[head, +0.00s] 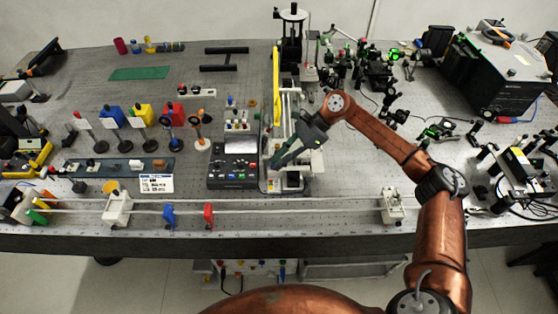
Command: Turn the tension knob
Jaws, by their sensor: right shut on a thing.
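My right gripper (280,163) reaches in from the right and points down and to the left. Its jaws are shut on a small part at the front of a tall white mechanical rig (294,110), which I take to be the tension knob. The fingers hide the knob almost wholly, so its shape and angle cannot be made out. The rig has a yellow upright bar (276,85) at its left edge. My left gripper is not in view.
A dark control box with a screen (233,165) stands close left of the gripper. A long white rail (300,208) runs along the front, with blue (169,216) and red (208,215) holders. Optics (370,70) crowd behind. A big black box (495,75) stands at back right.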

